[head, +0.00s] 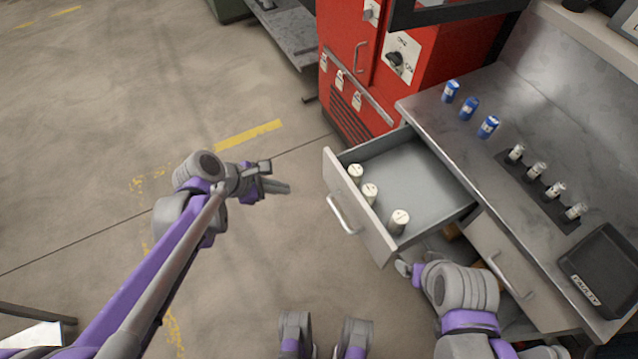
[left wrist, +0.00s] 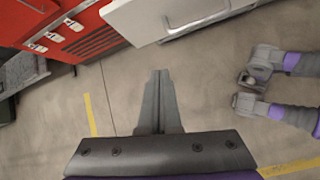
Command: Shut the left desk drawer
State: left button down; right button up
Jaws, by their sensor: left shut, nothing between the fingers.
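The left desk drawer (head: 405,178) stands pulled out from the metal desk, with several pale cans lying or standing inside near its front. Its front panel (head: 350,205) has a bar handle (head: 342,214). The drawer front also shows at the top of the left wrist view (left wrist: 160,14). My left gripper (head: 277,188) is shut and empty, to the left of the drawer front and apart from it. Its closed fingers show in the left wrist view (left wrist: 160,85). My right gripper (head: 405,268) is by the lower corner of the drawer front, partly hidden by its wrist; its jaws are unclear.
The desk top (head: 440,118) carries blue cans (head: 469,108), small cans on a dark strip (head: 536,171) and a black tray (head: 602,270). A red cabinet (head: 345,40) stands behind.

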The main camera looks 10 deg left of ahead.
pick_arm(q)
jog(key=w+d+f+n+b, duration=0.1)
jog(key=w+d+f, duration=0.3)
jog(key=w+d+f+n+h+b, duration=0.1)
jog(key=w+d+f+n+b, duration=0.1)
jog(key=w+d+f, duration=0.1)
jog(key=shift+w+d+f, duration=0.4)
jog(key=shift+w+f, duration=0.35)
jog(key=shift+f, duration=0.1)
jog(key=shift+w+d, duration=0.3)
jog(key=shift+d, duration=0.1)
pick_arm(e)
jog(key=shift+s+a+f, duration=0.1)
jog(key=shift+f, duration=0.9)
jog(key=shift+s+a+f, duration=0.1)
jog(key=shift+f, duration=0.85)
